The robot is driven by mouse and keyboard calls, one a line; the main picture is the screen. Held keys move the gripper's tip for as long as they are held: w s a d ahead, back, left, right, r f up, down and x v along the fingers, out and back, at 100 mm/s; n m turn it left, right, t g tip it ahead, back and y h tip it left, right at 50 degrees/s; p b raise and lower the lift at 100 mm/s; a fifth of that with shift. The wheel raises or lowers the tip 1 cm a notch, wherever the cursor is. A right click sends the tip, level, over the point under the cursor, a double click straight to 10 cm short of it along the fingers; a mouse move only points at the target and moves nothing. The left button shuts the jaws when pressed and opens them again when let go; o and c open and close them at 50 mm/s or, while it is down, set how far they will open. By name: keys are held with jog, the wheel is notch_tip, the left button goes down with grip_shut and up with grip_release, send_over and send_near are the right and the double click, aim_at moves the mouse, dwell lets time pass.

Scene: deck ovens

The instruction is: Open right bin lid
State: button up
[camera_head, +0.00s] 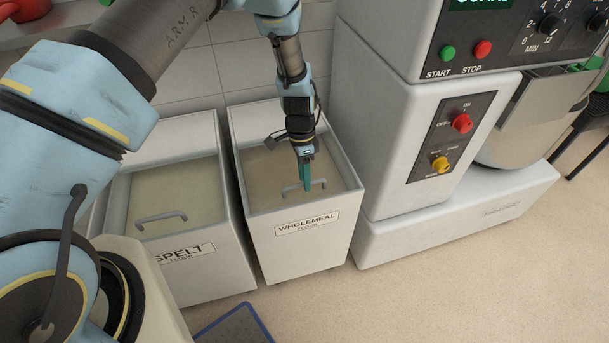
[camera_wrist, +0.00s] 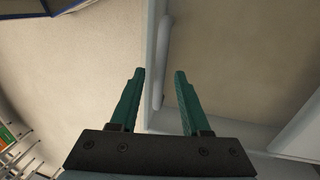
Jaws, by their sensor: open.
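The right bin (camera_head: 318,248) is a white box labelled WHOLEMEAL FLOUR. Its beige, see-through-looking lid (camera_head: 266,178) lies flat and closed within the rim. A grey bar handle (camera_head: 318,184) sits near the lid's front edge. My gripper (camera_head: 305,187) points down at this handle, its teal fingers partly covering the bar's middle. In the wrist view my gripper (camera_wrist: 159,72) is open, and the handle (camera_wrist: 162,50) runs between the two fingertips. I cannot tell whether either finger touches it.
The left bin (camera_head: 213,270), labelled SPELT FLOUR, stands close beside with its lid closed and a similar handle (camera_head: 162,219). A large white mixer (camera_head: 450,220) stands just right of the right bin. A tiled wall (camera_head: 218,68) is behind. A blue-edged mat (camera_head: 235,325) lies in front.

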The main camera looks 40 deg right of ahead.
grip_shut()
dwell(1.4)
